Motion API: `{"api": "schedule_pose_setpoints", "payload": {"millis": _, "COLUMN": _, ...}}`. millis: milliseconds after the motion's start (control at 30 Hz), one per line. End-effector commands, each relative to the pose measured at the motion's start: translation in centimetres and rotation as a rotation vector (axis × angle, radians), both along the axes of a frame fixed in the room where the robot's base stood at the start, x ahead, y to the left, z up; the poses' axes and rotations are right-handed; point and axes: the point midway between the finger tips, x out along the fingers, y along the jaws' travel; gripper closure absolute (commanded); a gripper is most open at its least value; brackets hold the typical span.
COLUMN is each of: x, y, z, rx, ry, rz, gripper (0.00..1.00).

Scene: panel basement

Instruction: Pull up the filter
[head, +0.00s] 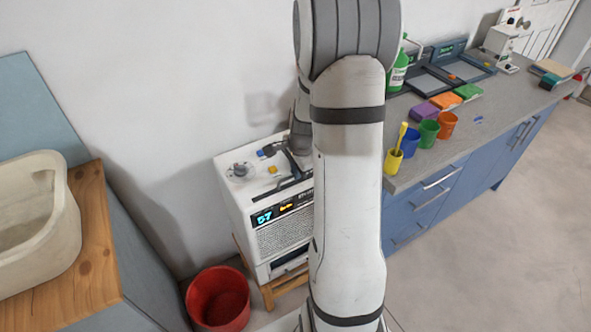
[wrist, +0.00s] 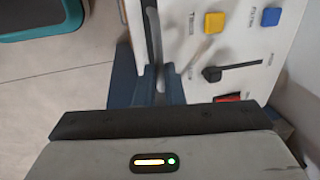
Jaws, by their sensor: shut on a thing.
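The white machine (head: 262,200) stands left of my arm in the head view, with a lit display on its front and controls on top. In the wrist view its white top panel (wrist: 240,45) fills the upper right. A thin dark strip (wrist: 152,28), which looks like the filter's upper edge, runs along the panel's left part toward my fingers. My gripper (wrist: 156,78) has its blue fingers shut on this strip. How far the filter stands out of its slot I cannot tell.
The panel carries a yellow button (wrist: 214,22), a blue button (wrist: 270,16), a black slider knob (wrist: 211,74) and a red switch (wrist: 228,97). A red bucket (head: 218,300) stands on the floor by the machine. A counter (head: 455,130) with coloured cups is at right, a stone basin (head: 50,250) at left.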

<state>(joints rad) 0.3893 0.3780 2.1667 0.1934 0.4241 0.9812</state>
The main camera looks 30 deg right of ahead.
Motion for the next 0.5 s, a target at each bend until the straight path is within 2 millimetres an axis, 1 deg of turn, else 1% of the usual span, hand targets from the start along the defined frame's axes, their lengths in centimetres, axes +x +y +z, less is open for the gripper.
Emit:
{"api": "schedule_pose_setpoints", "payload": {"millis": 367, "x": -0.02, "y": 0.04, "z": 0.00, "rx": 0.000, "ry": 0.001, "rz": 0.001, "gripper": 1.00}}
{"api": "schedule_pose_setpoints", "payload": {"millis": 400, "x": -0.03, "y": 0.39, "z": 0.02, "rx": 0.001, "ry": 0.001, "rz": 0.002, "gripper": 1.00}}
{"api": "schedule_pose_setpoints", "payload": {"millis": 500, "x": -0.01, "y": 0.19, "z": 0.40, "rx": 0.001, "ry": 0.001, "rz": 0.001, "gripper": 1.00}}
